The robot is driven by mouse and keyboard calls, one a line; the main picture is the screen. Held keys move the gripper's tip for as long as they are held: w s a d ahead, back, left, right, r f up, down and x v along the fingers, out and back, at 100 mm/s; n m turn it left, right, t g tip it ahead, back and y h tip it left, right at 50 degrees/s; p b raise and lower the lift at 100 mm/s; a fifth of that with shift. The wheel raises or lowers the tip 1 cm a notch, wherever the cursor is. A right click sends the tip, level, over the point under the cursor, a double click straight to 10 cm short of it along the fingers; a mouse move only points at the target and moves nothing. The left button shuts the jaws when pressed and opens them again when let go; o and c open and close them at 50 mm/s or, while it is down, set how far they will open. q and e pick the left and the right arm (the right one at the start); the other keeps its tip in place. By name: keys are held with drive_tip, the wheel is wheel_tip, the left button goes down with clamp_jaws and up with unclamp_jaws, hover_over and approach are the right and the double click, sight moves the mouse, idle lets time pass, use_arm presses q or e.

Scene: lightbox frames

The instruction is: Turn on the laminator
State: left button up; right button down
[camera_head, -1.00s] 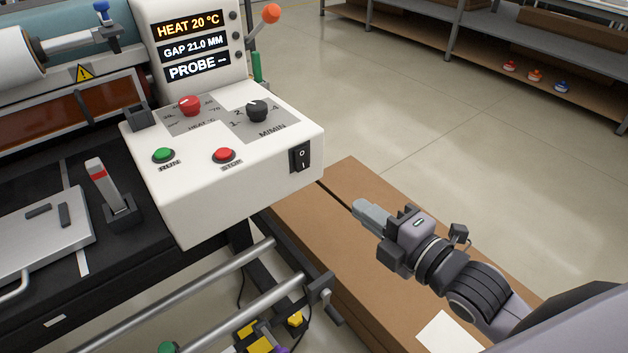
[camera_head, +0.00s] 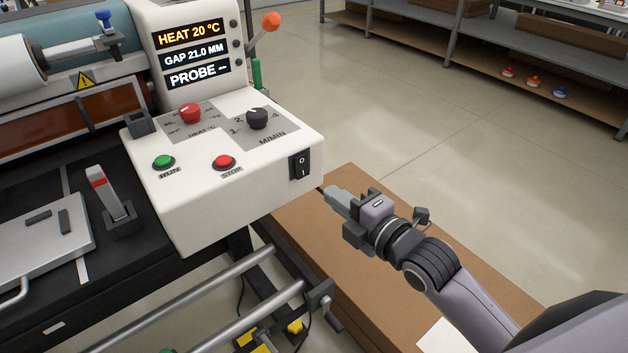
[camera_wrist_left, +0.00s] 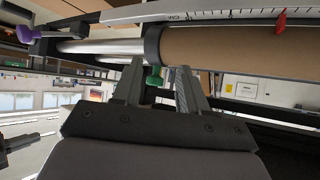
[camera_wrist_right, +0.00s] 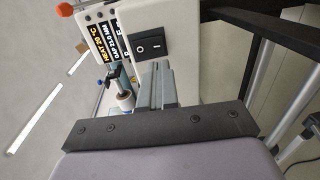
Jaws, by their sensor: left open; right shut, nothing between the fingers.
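The laminator's white control box (camera_head: 235,200) stands at the left of the head view. Its black rocker switch (camera_head: 299,164), marked O and I, is on the right end face; it also shows in the right wrist view (camera_wrist_right: 151,42). The display (camera_head: 192,53) above is lit and reads HEAT 20 °C and GAP 21.0 MM. My right gripper (camera_head: 332,195) is shut and empty, just right of and below the switch, apart from it. In the right wrist view its fingertips (camera_wrist_right: 155,68) point toward the switch. My left gripper (camera_wrist_left: 158,72) is open, seen only in its wrist view, near a roller.
Green RUN (camera_head: 164,161) and red STOP (camera_head: 224,162) buttons and red (camera_head: 190,113) and black (camera_head: 257,117) knobs are on the box top. A cardboard box (camera_head: 390,265) lies below my right gripper. The floor behind is clear up to the shelving (camera_head: 480,60).

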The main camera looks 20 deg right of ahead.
sight(304, 175)
drive_tip(key=x, duration=0.5)
drive_tip(key=shift+w+a, duration=0.1)
drive_tip(key=shift+w, duration=0.05)
drive_tip(key=shift+x, duration=0.75)
drive_tip(key=shift+w+f+b, duration=0.15)
drive_tip(key=shift+f+b, duration=0.15)
drive_tip(key=shift+b, duration=0.25)
drive_tip(key=shift+r+t, duration=0.2)
drive_tip(key=shift+t, duration=0.1)
